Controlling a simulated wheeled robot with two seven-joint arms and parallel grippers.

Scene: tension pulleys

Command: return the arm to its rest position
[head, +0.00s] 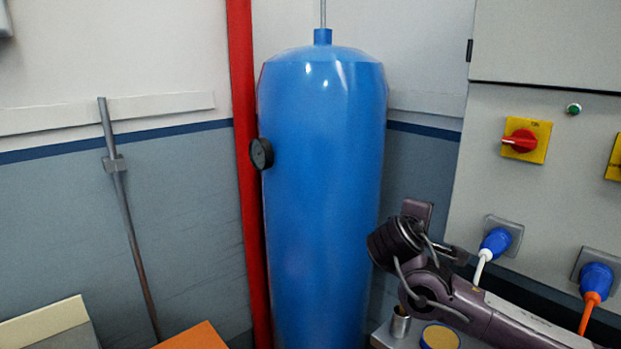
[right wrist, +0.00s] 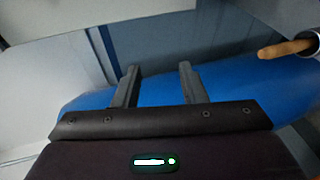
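My right arm (head: 490,312) comes in from the lower right of the head view, bent up in front of the blue tank's right side. Its gripper is hard to make out there, as the wrist hides much of it. In the right wrist view the two dark fingers of my right gripper (right wrist: 158,75) stand apart with nothing between them. The blue tank (head: 322,190) fills the background behind them, and it also shows in the right wrist view (right wrist: 230,85). My left gripper and left arm are not in view.
A grey cabinet with a red switch (head: 521,140) and blue plugs (head: 496,241) stands at the right. A metal cup (head: 400,322) and a yellow-topped round thing (head: 439,337) sit below the arm. A red pipe (head: 244,150) runs left of the tank. A wooden handle (right wrist: 285,49) shows at upper right.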

